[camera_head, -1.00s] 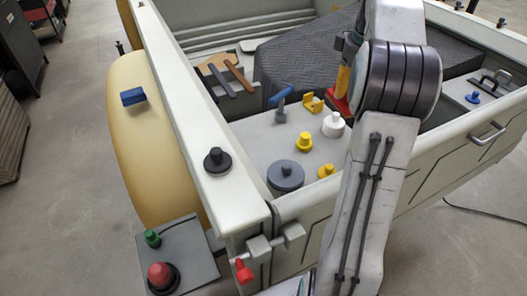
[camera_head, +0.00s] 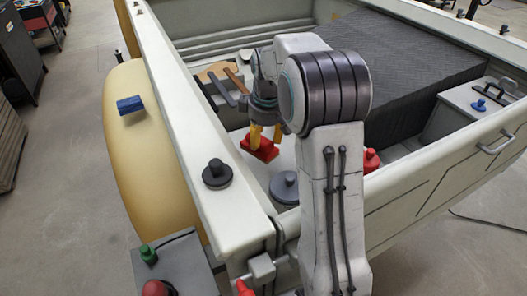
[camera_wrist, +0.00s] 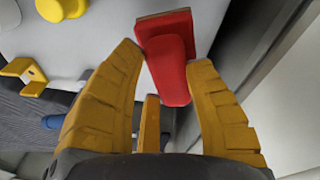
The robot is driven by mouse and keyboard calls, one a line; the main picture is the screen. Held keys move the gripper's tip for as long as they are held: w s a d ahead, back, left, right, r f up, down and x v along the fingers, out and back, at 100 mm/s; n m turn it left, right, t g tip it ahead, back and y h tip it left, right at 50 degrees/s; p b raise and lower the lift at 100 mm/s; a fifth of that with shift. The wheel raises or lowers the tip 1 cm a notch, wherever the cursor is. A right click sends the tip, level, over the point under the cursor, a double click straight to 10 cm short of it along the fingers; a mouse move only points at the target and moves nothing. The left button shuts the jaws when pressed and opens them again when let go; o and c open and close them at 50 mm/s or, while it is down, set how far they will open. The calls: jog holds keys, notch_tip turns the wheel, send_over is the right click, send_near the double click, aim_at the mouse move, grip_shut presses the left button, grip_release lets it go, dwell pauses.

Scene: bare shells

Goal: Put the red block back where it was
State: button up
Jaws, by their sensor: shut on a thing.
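The red block (camera_head: 260,148) has a flat plate and a raised red grip. It also shows in the wrist view (camera_wrist: 170,62). My gripper (camera_head: 266,134) is shut on its raised part, with yellow fingers on both sides of it. The block is over the left part of the light grey bed floor, near the left side wall. I cannot tell whether it touches the floor. In the wrist view its plate points away from my gripper.
A grey round knob (camera_head: 284,186) stands in front of the block. A black knob (camera_head: 216,173) sits on the left wall's top (camera_head: 185,105). Tools (camera_head: 222,90) lie behind. Another red object (camera_head: 371,160) is right of my arm. A dark quilted pad (camera_head: 420,65) fills the back right.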

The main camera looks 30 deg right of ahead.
aim_at(264, 152)
jog(key=shift+f, duration=3)
jog(key=o, duration=1.1)
jog(key=r, duration=0.4)
jog(key=shift+s+a+r, duration=0.1)
jog(key=shift+s+r, duration=0.3)
jog(key=shift+s+r+b, duration=0.1)
jog(key=shift+r+b, duration=0.25)
jog(key=shift+b, duration=0.3)
jog(key=shift+s+a+r+b, duration=0.1)
jog(key=shift+s+r+b, duration=0.2)
jog(key=shift+r, duration=0.75)
jog(key=shift+s+a+r+b, duration=0.1)
jog(key=shift+r+b, duration=0.3)
jog(key=shift+r, duration=0.65)
jog(key=shift+s+r+b, duration=0.2)
jog(key=shift+r+b, duration=0.15)
jog(key=shift+r, duration=0.7)
